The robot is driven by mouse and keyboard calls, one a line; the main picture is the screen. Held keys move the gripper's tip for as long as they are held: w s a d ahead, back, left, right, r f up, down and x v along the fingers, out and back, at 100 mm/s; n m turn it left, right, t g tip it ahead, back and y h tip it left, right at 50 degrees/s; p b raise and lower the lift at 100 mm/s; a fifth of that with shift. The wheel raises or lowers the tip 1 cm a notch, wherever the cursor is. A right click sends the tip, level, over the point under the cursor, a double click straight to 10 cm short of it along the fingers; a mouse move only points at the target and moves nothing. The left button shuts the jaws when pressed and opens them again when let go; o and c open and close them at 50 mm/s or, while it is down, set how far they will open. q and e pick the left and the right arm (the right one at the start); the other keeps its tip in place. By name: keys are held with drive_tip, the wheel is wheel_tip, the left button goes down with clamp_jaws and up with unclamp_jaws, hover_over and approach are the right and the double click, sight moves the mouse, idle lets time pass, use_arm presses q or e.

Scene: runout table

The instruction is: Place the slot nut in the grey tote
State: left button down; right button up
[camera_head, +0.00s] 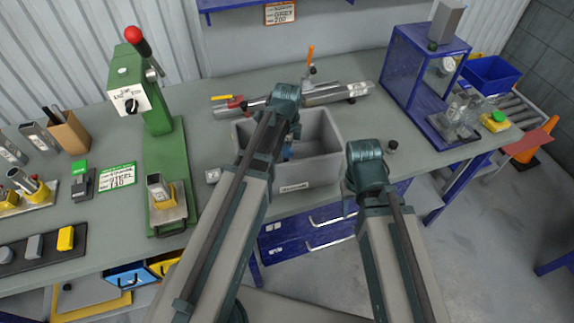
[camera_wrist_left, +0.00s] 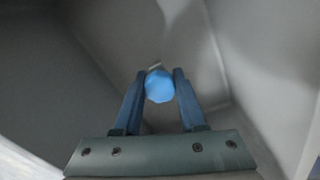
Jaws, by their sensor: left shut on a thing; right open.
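The grey tote (camera_head: 310,172) stands on the bench in the middle of the head view, partly covered by my left arm. My left gripper (camera_head: 288,152) reaches down inside it. In the left wrist view my left gripper (camera_wrist_left: 159,80) is shut on a blue, faceted piece, which I take to be the slot nut (camera_wrist_left: 159,88). A small pale metallic bit shows behind the piece. The tote's grey inner walls (camera_wrist_left: 265,60) surround the fingers. My right gripper (camera_head: 352,200) hangs right of the tote, near the bench's front edge; its fingers are mostly hidden.
A green press (camera_head: 160,150) with a red knob stands left of the tote. A metal rail (camera_head: 335,93) with clamps lies behind it. A blue-framed enclosure (camera_head: 425,80) stands to the right, beside a blue bin (camera_head: 492,75).

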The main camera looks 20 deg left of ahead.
use_arm(q)
wheel_tip(320, 180, down, 4)
drive_tip(key=b, duration=0.3)
drive_tip(key=shift+r+b, duration=0.15)
drive_tip(key=shift+b, duration=0.2)
drive_tip(key=shift+c, duration=2.4)
unclamp_jaws()
wheel_tip(320, 180, up, 12)
drive_tip(key=p, duration=1.2)
